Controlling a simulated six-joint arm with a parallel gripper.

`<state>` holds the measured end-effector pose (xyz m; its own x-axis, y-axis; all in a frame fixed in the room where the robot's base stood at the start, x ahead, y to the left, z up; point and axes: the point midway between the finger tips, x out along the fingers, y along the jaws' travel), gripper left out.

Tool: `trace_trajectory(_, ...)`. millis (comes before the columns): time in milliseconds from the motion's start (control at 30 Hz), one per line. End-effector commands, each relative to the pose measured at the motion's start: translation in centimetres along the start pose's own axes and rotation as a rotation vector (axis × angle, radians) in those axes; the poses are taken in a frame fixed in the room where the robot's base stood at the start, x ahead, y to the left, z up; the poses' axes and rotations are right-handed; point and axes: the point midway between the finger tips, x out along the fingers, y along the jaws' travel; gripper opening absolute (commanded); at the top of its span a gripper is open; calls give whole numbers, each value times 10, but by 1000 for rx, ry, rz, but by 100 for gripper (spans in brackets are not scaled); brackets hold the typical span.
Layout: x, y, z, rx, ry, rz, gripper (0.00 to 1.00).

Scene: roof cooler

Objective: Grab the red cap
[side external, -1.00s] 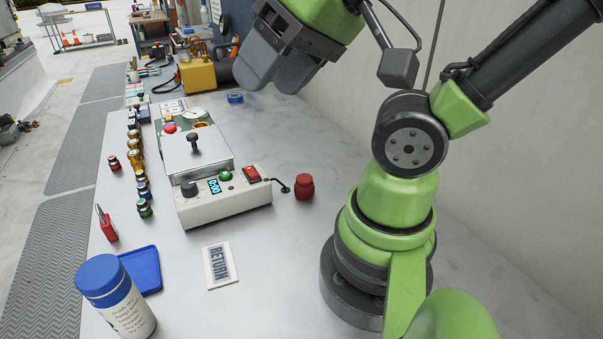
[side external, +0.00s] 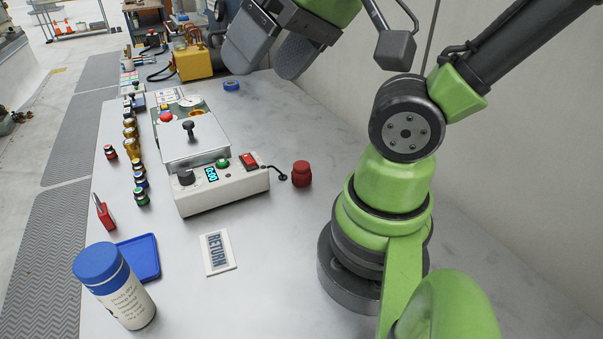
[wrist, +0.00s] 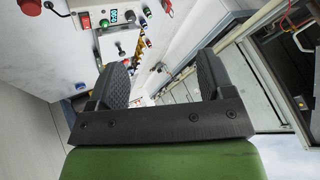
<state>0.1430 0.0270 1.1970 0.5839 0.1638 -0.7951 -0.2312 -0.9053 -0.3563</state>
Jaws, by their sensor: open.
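The red cap (side external: 302,174), a short ribbed red cylinder, stands on the grey bench to the right of the white control box. A red ribbed piece, apparently the same cap, shows cut off at the top left of the wrist view (wrist: 31,5). My gripper (side external: 264,68) is high above the back of the bench, well away from the red cap, with its grey fingers apart and nothing between them. In the wrist view my gripper (wrist: 162,64) is also open and empty.
The white control box (side external: 222,190) has knobs and a display, with a metal-lidded unit (side external: 190,142) behind it. Small coloured-cap vials (side external: 140,182) line the left. A blue-lidded canister (side external: 118,290), blue tray (side external: 140,258) and RETURN plate (side external: 218,252) are in front. A wall stands right.

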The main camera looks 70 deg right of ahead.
Motion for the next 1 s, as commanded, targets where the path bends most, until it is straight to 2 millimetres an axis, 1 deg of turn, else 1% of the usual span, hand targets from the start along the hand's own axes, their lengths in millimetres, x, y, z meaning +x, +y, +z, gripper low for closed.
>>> trace_trajectory(167, 0, 0, 0, 4, 0, 1, 74)
trace_trajectory(233, 3, 2, -3, 43, -5, 16, 74)
trace_trajectory(267, 5, 4, -5, 77, -9, 28, 74)
trace_trajectory(367, 18, 16, -17, 277, -22, 98, 74)
trace_trajectory(467, 38, 40, -33, 591, -26, 204, 74)
trace_trajectory(500, 48, 52, -38, 734, -22, 251, 74)
trace_trajectory(567, 61, 72, -45, 947, -7, 321, 74)
trace_trajectory(600, 69, 86, -48, 1088, 7, 365, 74)
trace_trajectory(667, 82, 108, -50, 1301, 32, 432, 74)
trace_trajectory(700, 90, 124, -49, 1441, 53, 476, 74)
trace_trajectory(767, 102, 147, -46, 1647, 90, 541, 74)
trace_trajectory(800, 110, 162, -43, 1781, 117, 582, 74)
trace_trajectory(900, 126, 197, -29, 2083, 189, 676, 74)
trace_trajectory(1000, 138, 223, -14, 2317, 258, 747, 74)
